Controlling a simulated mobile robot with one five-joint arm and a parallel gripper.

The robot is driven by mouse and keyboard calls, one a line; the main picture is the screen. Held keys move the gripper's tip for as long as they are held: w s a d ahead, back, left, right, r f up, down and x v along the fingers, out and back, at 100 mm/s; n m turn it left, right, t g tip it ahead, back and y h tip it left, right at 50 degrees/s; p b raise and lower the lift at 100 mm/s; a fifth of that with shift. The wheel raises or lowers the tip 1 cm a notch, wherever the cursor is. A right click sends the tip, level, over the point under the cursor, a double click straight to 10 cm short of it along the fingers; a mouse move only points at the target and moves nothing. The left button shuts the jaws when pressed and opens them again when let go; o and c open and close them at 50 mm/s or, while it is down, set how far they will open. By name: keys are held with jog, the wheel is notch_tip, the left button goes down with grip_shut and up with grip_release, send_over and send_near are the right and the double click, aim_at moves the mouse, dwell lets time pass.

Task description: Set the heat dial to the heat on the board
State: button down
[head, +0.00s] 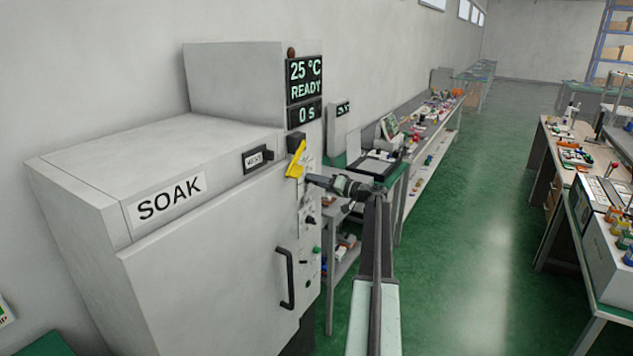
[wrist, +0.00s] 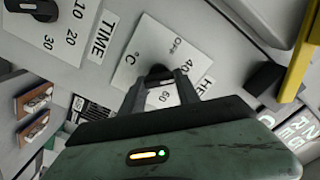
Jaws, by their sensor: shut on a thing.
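The heat dial (wrist: 159,73) is a black knob on a white plate marked OFF, 40, 60 and °C in the wrist view. My gripper (wrist: 163,84) is shut on this knob, one finger on each side. The fingers hide part of the scale, and I cannot tell which mark the knob points to. In the head view my gripper (head: 311,180) reaches the narrow control panel at the right of the grey SOAK oven (head: 205,255). The oven's display (head: 304,82) reads 25 °C, READY, 0 s. I cannot make out a board with a set heat.
A yellow lever (head: 297,158) sticks out just above my gripper. The TIME dial (wrist: 40,8) is beside the heat dial. A black door handle (head: 287,278) and a VENT slider (head: 258,158) are on the oven. The green aisle floor (head: 460,270) at right is clear.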

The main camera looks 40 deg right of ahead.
jog(key=shift+s, duration=0.1)
jog(key=c, duration=0.9)
grip_release()
jog(key=shift+d, duration=0.1)
jog(key=shift+s, duration=0.1)
jog(key=v, duration=0.7)
jog(key=shift+s, duration=0.3)
